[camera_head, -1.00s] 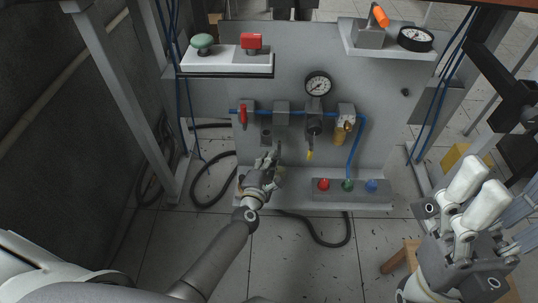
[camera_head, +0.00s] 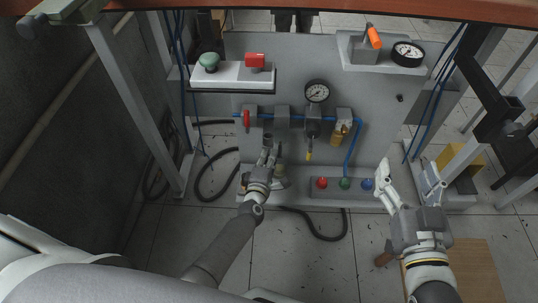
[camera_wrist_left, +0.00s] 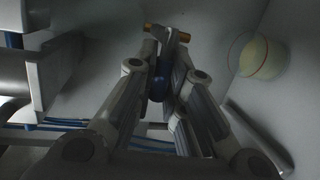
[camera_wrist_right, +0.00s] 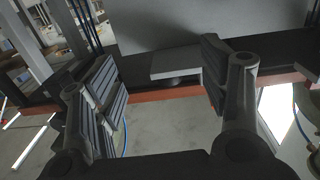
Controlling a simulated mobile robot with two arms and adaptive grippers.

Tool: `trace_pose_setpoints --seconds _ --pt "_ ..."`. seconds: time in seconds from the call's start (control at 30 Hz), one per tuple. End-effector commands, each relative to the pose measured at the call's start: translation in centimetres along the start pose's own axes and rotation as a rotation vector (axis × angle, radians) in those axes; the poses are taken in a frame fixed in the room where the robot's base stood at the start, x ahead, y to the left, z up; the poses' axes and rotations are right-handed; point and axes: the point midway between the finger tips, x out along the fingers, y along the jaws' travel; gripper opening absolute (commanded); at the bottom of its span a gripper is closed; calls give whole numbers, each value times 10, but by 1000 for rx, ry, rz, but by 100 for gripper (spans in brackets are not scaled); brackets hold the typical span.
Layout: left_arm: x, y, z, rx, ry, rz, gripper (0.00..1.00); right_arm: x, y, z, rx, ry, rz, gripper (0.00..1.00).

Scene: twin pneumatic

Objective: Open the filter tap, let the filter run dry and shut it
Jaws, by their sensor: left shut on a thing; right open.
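My left gripper (camera_head: 267,153) is low in front of the grey panel, below the row of pneumatic units. In the left wrist view, its fingers (camera_wrist_left: 165,75) are closed around a small blue part (camera_wrist_left: 157,82) with brass-coloured ends, apparently the filter tap. In the head view the fingers hide this part. A clear round cup or bowl (camera_wrist_left: 262,56) with pale yellow contents and a red line is right of the fingers; I cannot tell whether it is the filter bowl. My right gripper (camera_head: 408,178) is open and empty, right of the panel's foot.
The panel carries a red lever (camera_head: 246,121), a gauge (camera_head: 317,92), a regulator with a yellow tip (camera_head: 309,155) and a brass unit (camera_head: 338,133). Red, green and blue buttons (camera_head: 345,183) sit at its base. A black hose (camera_head: 325,236) lies on the floor. A wooden stool (camera_head: 465,270) stands below my right arm.

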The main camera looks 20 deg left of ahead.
Motion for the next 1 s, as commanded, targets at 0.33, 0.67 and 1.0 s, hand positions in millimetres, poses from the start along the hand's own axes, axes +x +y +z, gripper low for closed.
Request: trace_pose_setpoints --seconds 0.33,0.67,1.0 --pt "-1 1 6 48 -1 -13 0 -9 6 38 -3 -208 12 68" --pt "-1 0 6 57 0 -15 0 -11 6 44 -3 -239 14 68" --pt "-1 0 7 56 -2 -14 31 -11 6 44 -3 -238 15 68"
